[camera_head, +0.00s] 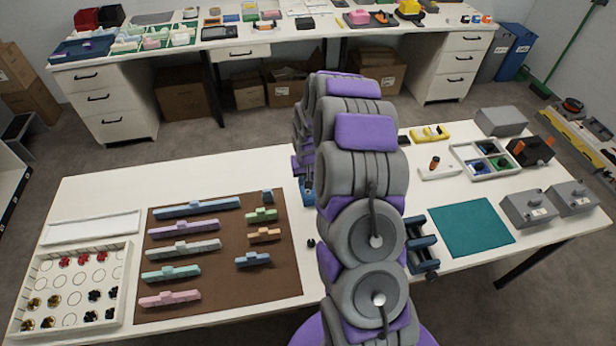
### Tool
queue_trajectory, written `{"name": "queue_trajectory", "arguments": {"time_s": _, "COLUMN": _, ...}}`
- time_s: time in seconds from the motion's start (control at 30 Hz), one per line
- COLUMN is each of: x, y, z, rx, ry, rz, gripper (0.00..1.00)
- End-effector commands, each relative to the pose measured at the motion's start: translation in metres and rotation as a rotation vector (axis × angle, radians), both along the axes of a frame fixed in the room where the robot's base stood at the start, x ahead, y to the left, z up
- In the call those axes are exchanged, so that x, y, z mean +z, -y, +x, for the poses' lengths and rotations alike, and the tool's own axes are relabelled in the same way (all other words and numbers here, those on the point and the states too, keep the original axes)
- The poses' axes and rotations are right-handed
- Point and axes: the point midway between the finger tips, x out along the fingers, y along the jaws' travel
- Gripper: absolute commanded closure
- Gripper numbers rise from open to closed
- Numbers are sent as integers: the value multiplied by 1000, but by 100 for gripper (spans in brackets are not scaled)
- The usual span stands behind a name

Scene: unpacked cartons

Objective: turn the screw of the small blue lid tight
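On the brown mat (222,283), a short blue piece with a raised middle (253,259) lies at the lower right, and a smaller blue-grey piece (267,195) sits at the upper right corner. A bright blue thing (307,192) shows at the left edge of my arm, mostly hidden by it. I cannot tell which of these is the small blue lid, and no screw can be made out. My arm rises through the middle of the view, and my gripper is hidden behind it.
Left, a white tray (127,262) holds several small red, gold and black parts. Right are a teal mat (472,229), a white sectioned box (457,153) and grey boxes (528,208). A dark blue stand (421,243) is close to my arm. Bare white table lies beyond the brown mat.

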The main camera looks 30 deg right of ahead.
Motion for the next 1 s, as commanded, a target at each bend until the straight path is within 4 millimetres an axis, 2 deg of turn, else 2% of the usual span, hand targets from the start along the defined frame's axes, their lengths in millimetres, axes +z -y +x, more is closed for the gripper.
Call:
{"name": "queue_trajectory", "arguments": {"time_s": 0.17, "x": -1, "y": 4, "z": 0, "rx": -2, "ry": 1, "rz": 4, "gripper": 100}}
{"name": "queue_trajectory", "arguments": {"time_s": 0.57, "x": 0, "y": -6, "z": 0, "rx": -1, "ry": 0, "rz": -6, "gripper": 100}}
{"name": "queue_trajectory", "arguments": {"time_s": 1.0, "x": -10, "y": 2, "z": 0, "rx": -2, "ry": 1, "rz": 2, "gripper": 100}}
